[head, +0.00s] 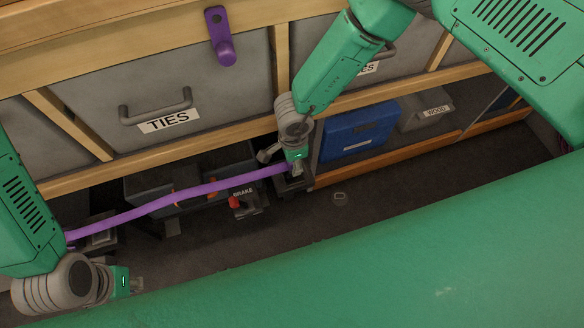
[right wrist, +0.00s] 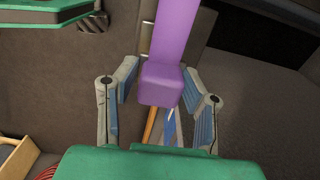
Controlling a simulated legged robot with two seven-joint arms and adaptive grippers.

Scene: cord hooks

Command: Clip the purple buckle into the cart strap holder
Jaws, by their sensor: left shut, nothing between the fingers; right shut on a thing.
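A long purple strap (head: 165,200) runs from beside my left arm at the left, across the front of a dark cart (head: 205,180), to my right gripper (head: 296,165). My right gripper is shut on the purple buckle at the strap's end; the buckle (right wrist: 162,84) shows between the fingers in the right wrist view. A dark block (head: 292,183) sits just below the right fingertips at the cart's right end; I cannot tell if it is the strap holder or if the buckle touches it. My left gripper (head: 132,283) is shut and empty at the lower left, apart from the strap.
A purple hook (head: 222,40) is fixed above the grey TIES drawer (head: 150,85). A red brake lever (head: 235,203) is on the cart. A blue case (head: 355,130) and a WOOD bin (head: 428,108) stand on the low shelf at right. Floor is clear around a small ring (head: 340,198).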

